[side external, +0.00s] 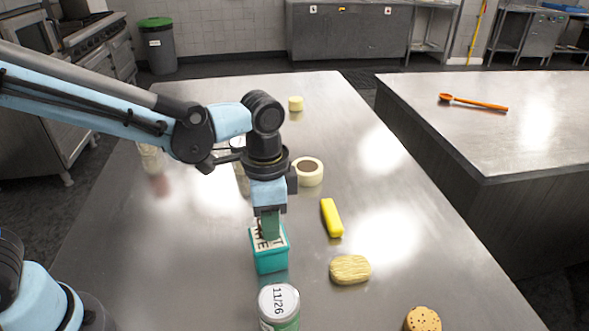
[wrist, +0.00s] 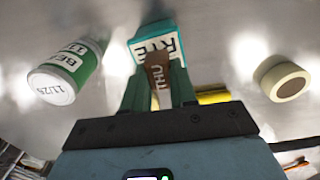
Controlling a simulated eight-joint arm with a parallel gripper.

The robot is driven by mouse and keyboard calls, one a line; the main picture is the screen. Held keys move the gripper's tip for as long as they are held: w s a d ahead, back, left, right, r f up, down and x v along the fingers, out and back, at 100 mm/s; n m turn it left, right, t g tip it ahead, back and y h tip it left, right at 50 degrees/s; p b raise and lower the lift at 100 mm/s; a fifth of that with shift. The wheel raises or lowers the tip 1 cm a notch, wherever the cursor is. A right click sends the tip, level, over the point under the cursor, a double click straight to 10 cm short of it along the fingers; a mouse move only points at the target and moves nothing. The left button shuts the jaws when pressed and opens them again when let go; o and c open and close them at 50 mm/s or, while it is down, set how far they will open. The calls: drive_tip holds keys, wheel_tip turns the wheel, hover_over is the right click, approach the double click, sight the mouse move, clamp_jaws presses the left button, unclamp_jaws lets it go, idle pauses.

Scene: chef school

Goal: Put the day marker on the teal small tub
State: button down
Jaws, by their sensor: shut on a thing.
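The teal small tub (side external: 271,260) stands on the steel table with a white lettered label on top. It also shows at the top of the wrist view (wrist: 146,32). My gripper (side external: 267,229) points down with its green fingers at the tub's top. In the wrist view my gripper (wrist: 159,72) is shut on the day marker (wrist: 158,82), a brown piece lettered THU. The marker overlaps the tub's near edge in that view. I cannot tell whether it touches the tub. In the side view the fingers hide the marker.
A yellow bar (side external: 332,218), a tan oval block (side external: 350,269) and a speckled cork-like piece (side external: 423,319) lie to the right. A tape roll (side external: 315,174) sits behind. The table's right side is mostly free.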

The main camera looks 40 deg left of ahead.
drive_tip(key=shift+f, duration=0.35)
drive_tip(key=c, duration=0.9)
unclamp_jaws()
drive_tip(key=shift+f, duration=0.1)
wheel_tip(320, 180, up, 12)
drive_tip(key=s+a+f+n+t, duration=0.2)
drive_tip(key=a+n+t, duration=0.1)
drive_tip(key=a, duration=0.4)
drive_tip(key=s+a+f+n+t, duration=0.2)
drive_tip(key=a+f+n+t, duration=0.1)
drive_tip(key=a+n, duration=0.3)
drive_tip(key=shift+s+a+f+t, duration=0.3)
drive_tip(key=shift+a+t, duration=0.3)
drive_tip(key=shift+a, duration=0.45)
